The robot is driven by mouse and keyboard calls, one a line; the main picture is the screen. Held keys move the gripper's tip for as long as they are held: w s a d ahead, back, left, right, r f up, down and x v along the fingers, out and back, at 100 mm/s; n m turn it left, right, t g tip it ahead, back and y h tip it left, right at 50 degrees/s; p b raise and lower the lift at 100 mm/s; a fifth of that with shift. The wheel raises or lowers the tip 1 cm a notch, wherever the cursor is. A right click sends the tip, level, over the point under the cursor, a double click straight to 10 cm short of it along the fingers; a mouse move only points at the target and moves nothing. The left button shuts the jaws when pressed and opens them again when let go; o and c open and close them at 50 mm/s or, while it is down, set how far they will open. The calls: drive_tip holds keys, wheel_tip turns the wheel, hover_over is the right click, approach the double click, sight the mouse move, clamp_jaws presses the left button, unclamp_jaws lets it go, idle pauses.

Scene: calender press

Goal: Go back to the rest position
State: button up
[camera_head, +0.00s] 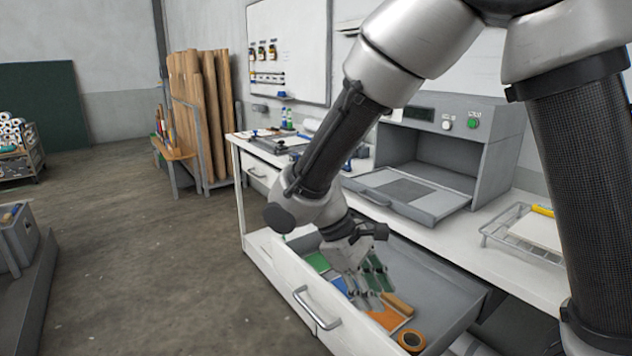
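My gripper (366,282) hangs from my arm and points down over the open drawer (305,291) of the white workbench. Its fingers overlap the tools in the drawer, so I cannot tell whether it is open, shut or holding something. Around it in the drawer show several thin tools with green parts (381,277), a green piece (318,262), an orange piece (387,318), a brown handle-like piece (398,304) and an orange tape roll (411,340).
The grey press (503,132) stands on the bench with its low tray (418,200) out in front. A wire tray (493,240) with a pale sheet and a yellow item is to its right. Tall brown rolls (205,100) lean at the back.

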drive_tip(key=s+d+r+m+t+y, duration=0.2)
drive_tip(key=d+r, duration=0.3)
drive_tip(key=d, duration=0.3)
drive_tip(key=s+d+r+m+t+y, duration=0.2)
drive_tip(key=d+r+m, duration=0.3)
drive_tip(key=d, duration=0.4)
drive_tip(key=s+d+r+m+t+y, duration=0.1)
drive_tip(key=s+d+r+m, duration=0.2)
drive_tip(key=d+r, duration=0.3)
drive_tip(key=s+d, duration=0.1)
drive_tip(key=d, duration=0.1)
drive_tip(key=shift+d+r+m+t+y, duration=0.25)
drive_tip(key=shift+d+m+t+y, duration=0.05)
drive_tip(key=shift+t+y, duration=0.1)
